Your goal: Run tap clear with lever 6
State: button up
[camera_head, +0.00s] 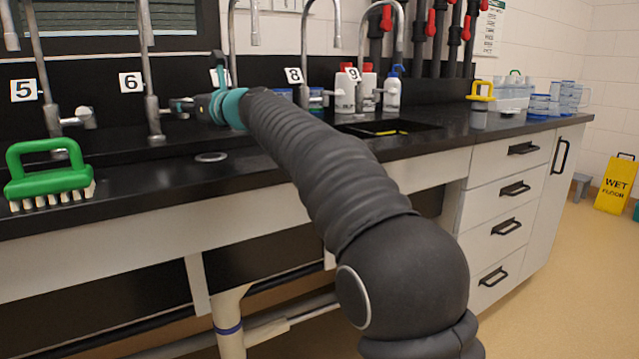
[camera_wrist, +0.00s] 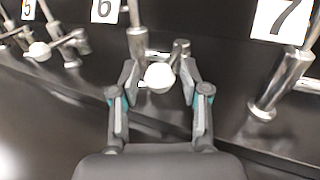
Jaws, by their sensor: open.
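The number 6 label (camera_head: 131,82) is on the dark backsplash beside tap 6 (camera_head: 152,105), an upright metal pipe. It also shows in the wrist view, with the label (camera_wrist: 104,9) left of the pipe (camera_wrist: 136,18). Lever 6 (camera_wrist: 159,76) has a pale round knob and a metal stem behind it. My gripper (camera_wrist: 160,80) is open, with one finger on each side of the knob. Whether either finger touches it I cannot tell. In the head view my gripper (camera_head: 190,105) reaches the tap's right side, and the lever is mostly hidden there.
Tap 5 (camera_head: 45,85) stands left, and tap 7 (camera_wrist: 285,75) stands close on the right. A green brush (camera_head: 50,178) lies on the dark counter (camera_head: 130,185) at front left. A sink (camera_head: 385,128), bottles (camera_head: 392,92) and a yellow-handled item (camera_head: 480,100) are farther right.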

jog(key=shift+w, duration=0.1)
dwell(0.3)
jog(key=shift+w+d+p, duration=0.5)
jog(key=shift+w+d, duration=0.15)
jog(key=shift+w, duration=0.25)
jog(key=shift+w+d+p, duration=0.5)
jog(key=shift+w+d, duration=0.1)
jog(key=shift+w, duration=0.25)
jog(key=shift+w+d+p, duration=0.5)
jog(key=shift+w+d, duration=0.15)
jog(key=shift+w, duration=0.25)
jog(key=shift+s, duration=0.1)
jog(key=shift+a, duration=0.1)
dwell(1.4)
jog(key=s+a, duration=0.1)
jog(key=s, duration=0.1)
jog(key=s+a+b, duration=0.1)
jog(key=s, duration=0.1)
jog(key=s+a+b, duration=0.1)
jog(key=a, duration=0.1)
jog(key=shift+s, duration=0.4)
jog(key=shift+w+d+p, duration=0.25)
jog(key=shift+w+p, duration=0.05)
jog(key=shift+w, duration=0.1)
jog(key=b+v, duration=0.3)
jog(key=v, duration=0.4)
dwell(0.3)
